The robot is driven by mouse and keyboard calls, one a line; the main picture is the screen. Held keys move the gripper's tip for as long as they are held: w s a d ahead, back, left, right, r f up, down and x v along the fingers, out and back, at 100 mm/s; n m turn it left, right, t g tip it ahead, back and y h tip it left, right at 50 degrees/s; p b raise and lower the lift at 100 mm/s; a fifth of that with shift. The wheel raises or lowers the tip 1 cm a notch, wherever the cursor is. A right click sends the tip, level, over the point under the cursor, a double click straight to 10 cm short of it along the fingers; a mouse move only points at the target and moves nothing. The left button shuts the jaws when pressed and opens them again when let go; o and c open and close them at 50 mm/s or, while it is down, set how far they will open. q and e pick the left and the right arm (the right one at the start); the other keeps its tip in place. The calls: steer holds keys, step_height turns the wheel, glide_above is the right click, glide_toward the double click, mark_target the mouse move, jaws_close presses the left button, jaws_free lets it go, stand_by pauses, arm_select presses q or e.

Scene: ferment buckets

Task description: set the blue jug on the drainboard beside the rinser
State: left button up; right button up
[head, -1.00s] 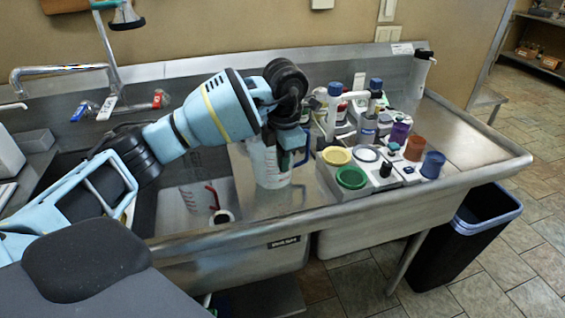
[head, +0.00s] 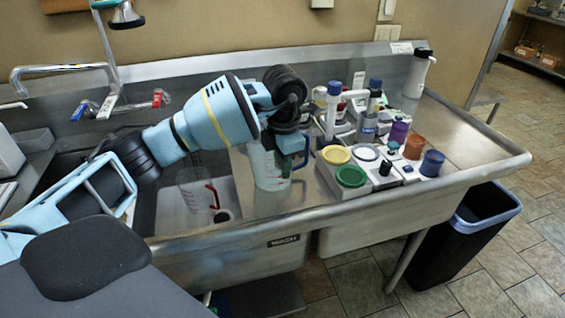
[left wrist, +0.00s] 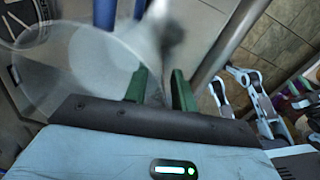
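The clear jug with the blue handle (head: 268,168) stands upright, apparently on the steel drainboard (head: 322,205), at the sink's right edge. My left gripper (head: 299,147) is at the jug's upper part, by its handle. In the left wrist view the green fingers (left wrist: 162,90) stand apart with a gap, and I see no handle between them. The clear round jug (left wrist: 72,70) fills the left of that view. I cannot make out for certain which fitting is the rinser. My right gripper is not in view.
A second clear jug with a red handle (head: 198,192) is in the sink basin. Right of the blue-handled jug is a grey block with a green ring (head: 351,177), a yellow ring (head: 337,155) and several coloured cups. The drainboard's far right is bare. A bin (head: 465,235) stands below.

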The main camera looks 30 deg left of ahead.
arm_select(q)
step_height(320, 180, up, 12)
steer(key=shift+s+d+r+p, duration=0.15)
steer(key=shift+s+d+p, duration=0.15)
steer(key=shift+p, duration=0.15)
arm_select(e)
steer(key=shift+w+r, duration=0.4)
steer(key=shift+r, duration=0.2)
arm_select(q)
steer(key=shift+w, duration=0.1)
